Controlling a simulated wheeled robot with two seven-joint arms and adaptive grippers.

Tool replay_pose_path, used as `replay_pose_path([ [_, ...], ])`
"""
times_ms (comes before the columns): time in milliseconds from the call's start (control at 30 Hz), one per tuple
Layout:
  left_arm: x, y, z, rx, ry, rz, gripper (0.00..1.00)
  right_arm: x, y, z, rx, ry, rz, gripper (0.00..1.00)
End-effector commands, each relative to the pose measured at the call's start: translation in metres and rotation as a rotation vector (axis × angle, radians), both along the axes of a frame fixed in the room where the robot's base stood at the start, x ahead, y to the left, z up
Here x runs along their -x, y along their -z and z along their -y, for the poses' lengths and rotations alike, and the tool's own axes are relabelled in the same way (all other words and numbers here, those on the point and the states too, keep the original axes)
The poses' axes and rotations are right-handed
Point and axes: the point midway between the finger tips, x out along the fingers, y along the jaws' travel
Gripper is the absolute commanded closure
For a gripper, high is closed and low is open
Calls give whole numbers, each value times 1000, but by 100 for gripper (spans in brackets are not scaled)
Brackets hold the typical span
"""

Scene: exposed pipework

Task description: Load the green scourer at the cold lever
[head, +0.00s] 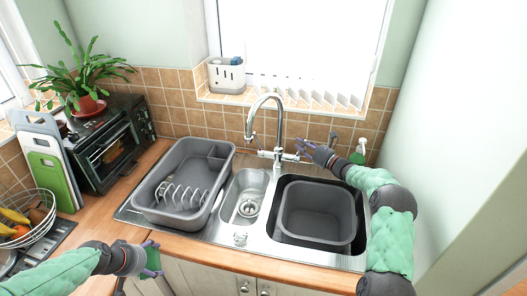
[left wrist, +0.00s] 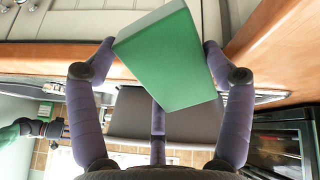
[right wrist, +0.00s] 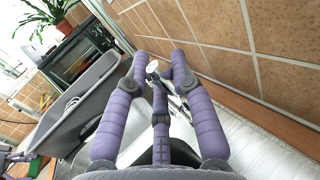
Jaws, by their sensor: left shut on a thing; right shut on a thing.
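The green scourer (left wrist: 165,62) is a block held between the fingers of my left gripper (left wrist: 160,65). In the head view the scourer (head: 153,258) shows with my left gripper (head: 146,260), in front of the worktop's front edge. My right gripper (head: 306,148) is behind the sink, at the right side of the tap (head: 277,120). In the right wrist view its fingers (right wrist: 165,68) are closed in around a small, pale metal end, the tap's lever (right wrist: 152,67). The fingers partly hide this lever, and no cold marking is legible.
A grey dish rack (head: 160,210) stands left of the small basin (head: 247,198). A grey bowl (head: 318,215) sits in the right basin. A soap bottle (head: 358,152) stands close behind my right wrist. A white caddy (head: 226,75) is on the windowsill. The worktop left of the rack has some free room.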

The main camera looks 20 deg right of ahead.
Motion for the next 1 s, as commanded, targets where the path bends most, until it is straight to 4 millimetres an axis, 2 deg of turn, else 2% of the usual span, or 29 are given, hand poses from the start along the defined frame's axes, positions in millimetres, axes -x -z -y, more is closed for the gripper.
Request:
replay_pose_path([
  [33, 0, 11, 0, 0, 0, 0, 46, -3, 5, 0, 8, 3, 10, 100],
  [233, 0, 33, 0, 0, 0, 0, 46, -6, 5, -2, 31, 2, 49, 100],
  [533, 0, 64, 0, 0, 0, 0, 46, -1, 5, -6, 69, 2, 109, 100],
  [700, 0, 71, 0, 0, 0, 1, 46, 1, 3, -7, 79, 2, 127, 100],
  [1000, 0, 71, 0, 0, 0, 1, 46, 1, 1, -7, 82, 2, 131, 100],
])
